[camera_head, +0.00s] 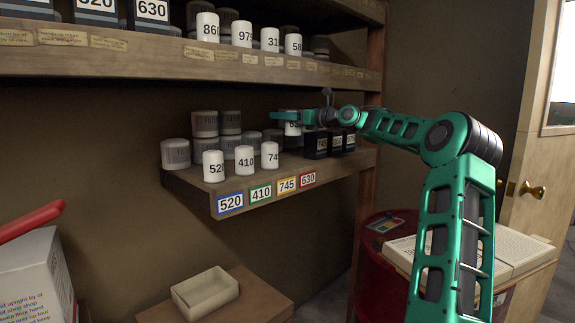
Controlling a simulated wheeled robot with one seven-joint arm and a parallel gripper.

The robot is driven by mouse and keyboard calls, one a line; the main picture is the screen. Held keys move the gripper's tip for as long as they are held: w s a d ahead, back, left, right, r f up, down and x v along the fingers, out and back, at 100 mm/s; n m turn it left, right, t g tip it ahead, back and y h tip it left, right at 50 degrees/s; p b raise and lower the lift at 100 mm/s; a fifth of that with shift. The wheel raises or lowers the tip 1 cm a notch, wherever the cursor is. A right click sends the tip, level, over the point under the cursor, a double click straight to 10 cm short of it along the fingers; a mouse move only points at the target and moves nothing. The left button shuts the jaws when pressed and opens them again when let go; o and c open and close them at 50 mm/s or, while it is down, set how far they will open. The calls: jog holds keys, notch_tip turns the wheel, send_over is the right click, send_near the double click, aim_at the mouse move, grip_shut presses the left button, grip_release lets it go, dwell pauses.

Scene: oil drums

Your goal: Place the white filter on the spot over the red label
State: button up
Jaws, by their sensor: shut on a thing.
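My gripper (284,116) is at the right part of the lower shelf (201,188), shut on a white filter (293,129). The filter's black number is partly cut off from view. It appears above the shelf, but I cannot tell whether its base touches anything. The red label (308,178) reads 630 and is on the shelf's front edge, below and slightly right of the filter. White filters 520 (213,167), 410 (244,160) and a third, showing 74 (270,156), stand upright in a row along the front, left of the held filter.
Grey cans (205,124) stand behind the row. Black boxes (316,145) stand at the shelf's right end, close to my gripper. An upper shelf (150,57) with more filters hangs above. A red drum (372,260) and a pale box (205,293) are below.

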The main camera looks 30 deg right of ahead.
jog(key=shift+w+f, duration=0.15)
jog(key=shift+f, duration=1.5)
jog(key=shift+w+f, duration=0.15)
jog(key=shift+f, duration=1.55)
jog(key=shift+w+f, duration=0.15)
jog(key=shift+f, duration=1.5)
jog(key=o, duration=1.2)
jog(key=shift+f, duration=0.1)
jog(key=shift+o, duration=0.2)
jog(key=v, duration=1.2)
jog(key=shift+d, duration=0.1)
